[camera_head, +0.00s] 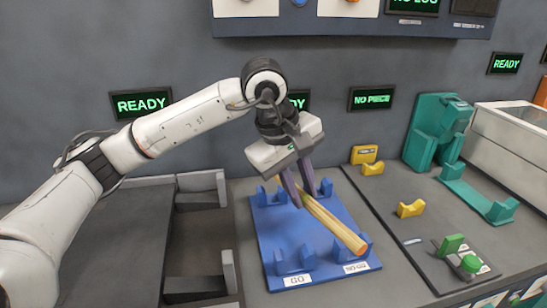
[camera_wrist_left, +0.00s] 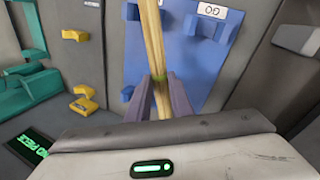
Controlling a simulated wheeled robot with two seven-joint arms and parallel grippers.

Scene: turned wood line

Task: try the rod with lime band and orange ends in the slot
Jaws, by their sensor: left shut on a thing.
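The wooden rod (camera_head: 335,225) has an orange near end in the head view. It runs slantwise over the right part of a blue board (camera_head: 275,228) with several blue cradles. I cannot tell whether the rod touches the cradles. I cannot tell which fixture is the slot. My right gripper is out of view.
Yellow rests (camera_head: 410,208) stand right of the board, below a "NO PIECE" sign (camera_head: 372,98). A green-buttoned box (camera_head: 468,263) is at the front right. A teal fixture (camera_head: 430,130) and a pale case (camera_head: 510,135) stand farther right. Grey trays (camera_head: 200,250) lie left.

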